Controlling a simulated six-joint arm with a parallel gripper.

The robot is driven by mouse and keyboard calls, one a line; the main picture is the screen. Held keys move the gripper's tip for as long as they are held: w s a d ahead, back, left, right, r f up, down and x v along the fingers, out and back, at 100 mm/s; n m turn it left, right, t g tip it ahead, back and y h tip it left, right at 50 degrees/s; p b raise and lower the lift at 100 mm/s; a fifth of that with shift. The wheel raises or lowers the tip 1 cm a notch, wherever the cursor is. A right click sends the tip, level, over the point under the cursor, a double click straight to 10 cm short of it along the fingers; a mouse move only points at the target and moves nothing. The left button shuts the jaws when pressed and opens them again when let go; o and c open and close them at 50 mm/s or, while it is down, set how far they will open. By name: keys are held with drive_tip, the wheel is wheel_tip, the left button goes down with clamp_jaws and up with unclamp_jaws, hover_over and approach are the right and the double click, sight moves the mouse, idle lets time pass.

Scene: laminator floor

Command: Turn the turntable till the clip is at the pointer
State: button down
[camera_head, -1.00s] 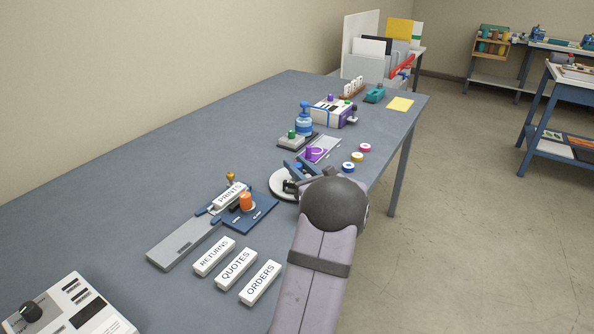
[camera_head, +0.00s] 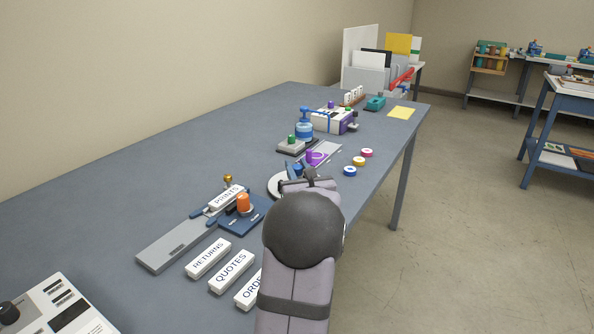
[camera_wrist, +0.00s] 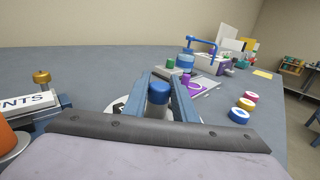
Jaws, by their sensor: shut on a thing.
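The turntable (camera_head: 274,187) is a white disc on the table, mostly hidden behind my arm in the head view. A small part of its white edge with a dark mark shows in the wrist view (camera_wrist: 115,106). In the head view my gripper (camera_head: 297,174) is over the disc. I cannot make out the clip or the pointer clearly; my arm and fingers cover much of the disc.
Several tape rolls, including a blue one (camera_head: 350,171), lie to the right. A purple stamp-like piece (camera_head: 315,157) stands behind. Label blocks lie in front.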

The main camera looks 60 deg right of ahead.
sight(298, 170)
drive_tip(key=c, duration=1.4)
unclamp_jaws()
drive_tip(key=shift+c, duration=0.2)
drive_tip(key=shift+s+a, duration=0.1)
drive_tip(key=shift+b+v, duration=0.45)
drive_tip(key=shift+v, duration=3.1)
